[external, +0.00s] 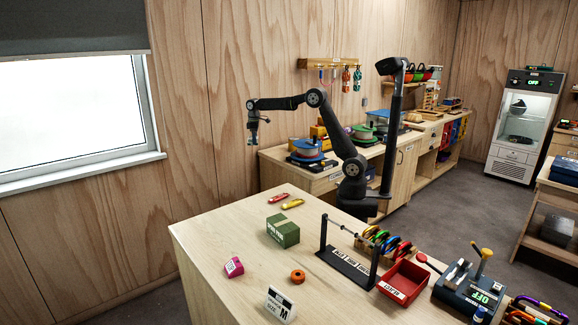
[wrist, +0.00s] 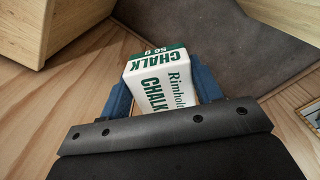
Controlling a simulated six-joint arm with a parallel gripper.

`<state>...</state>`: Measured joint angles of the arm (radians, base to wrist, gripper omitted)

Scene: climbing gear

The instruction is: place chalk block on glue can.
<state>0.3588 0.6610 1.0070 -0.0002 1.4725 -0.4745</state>
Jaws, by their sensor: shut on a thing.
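In the wrist view my gripper (wrist: 163,84) is shut on the chalk block (wrist: 158,88), a white block with green lettering and a green-edged end. The blue fingers lie along its two sides. The block is too small to make out clearly in the external view. I cannot pick out the glue can for certain in either view.
The near bench (external: 215,230) holds a green box (external: 283,230), a pink box (external: 233,266), an orange roll (external: 297,276), a black rack (external: 345,266) and a red tray (external: 403,283). Its left part has clear room. A side counter (external: 315,184) with spools stands behind.

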